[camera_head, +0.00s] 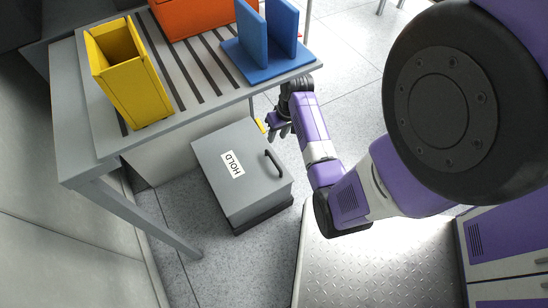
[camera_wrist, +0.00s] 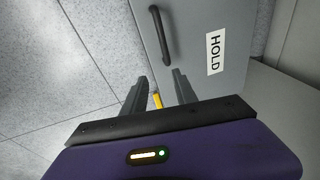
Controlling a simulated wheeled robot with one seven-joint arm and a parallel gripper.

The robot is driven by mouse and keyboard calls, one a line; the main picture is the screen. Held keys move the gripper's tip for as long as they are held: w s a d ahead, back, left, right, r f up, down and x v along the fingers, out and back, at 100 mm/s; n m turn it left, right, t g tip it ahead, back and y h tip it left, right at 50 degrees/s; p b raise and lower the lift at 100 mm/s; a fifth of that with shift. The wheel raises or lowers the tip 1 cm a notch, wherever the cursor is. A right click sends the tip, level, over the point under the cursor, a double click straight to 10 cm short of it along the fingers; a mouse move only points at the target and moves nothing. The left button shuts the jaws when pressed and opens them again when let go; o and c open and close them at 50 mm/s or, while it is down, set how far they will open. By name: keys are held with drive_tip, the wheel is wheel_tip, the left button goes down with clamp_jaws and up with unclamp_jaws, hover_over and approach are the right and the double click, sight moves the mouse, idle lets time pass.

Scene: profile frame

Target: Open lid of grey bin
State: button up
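The grey bin (camera_head: 250,196) stands on the floor beside the table, its lid (camera_head: 217,148) lying flat and closed. The lid carries a white HOLD label (camera_head: 232,165) and a black handle (camera_head: 275,163); in the wrist view the lid (camera_wrist: 195,25), label (camera_wrist: 215,52) and handle (camera_wrist: 160,35) also show. My gripper (camera_head: 279,128) is at the bin's far edge. In the wrist view its fingers (camera_wrist: 159,80) are apart, with a small yellow tab (camera_wrist: 156,101) showing between them. The tab (camera_head: 261,126) is at the lid's far edge. I cannot tell whether the fingers touch it.
A slatted grey table (camera_head: 190,62) stands beyond the bin, partly above its far side. It holds a yellow bin (camera_head: 130,75), a blue holder (camera_head: 262,62) and an orange box (camera_head: 190,15). Open tiled floor (camera_head: 345,50) lies right of the table.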

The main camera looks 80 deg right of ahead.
sight(275, 161)
drive_tip(key=shift+g+y, duration=0.4)
drive_tip(key=shift+y, duration=0.4)
drive_tip(key=a+f+b, duration=0.1)
drive_tip(key=f, duration=0.1)
drive_tip(key=a+f+b, duration=0.1)
drive_tip(key=a+f, duration=0.1)
drive_tip(key=f, duration=0.1)
drive_tip(key=a+f+b, duration=0.1)
drive_tip(key=f, duration=0.2)
drive_tip(key=shift+s+a+f+b, duration=0.1)
drive_tip(key=shift+s+a+b, duration=0.05)
drive_tip(key=shift+a+b, duration=0.2)
clamp_jaws()
idle(0.5)
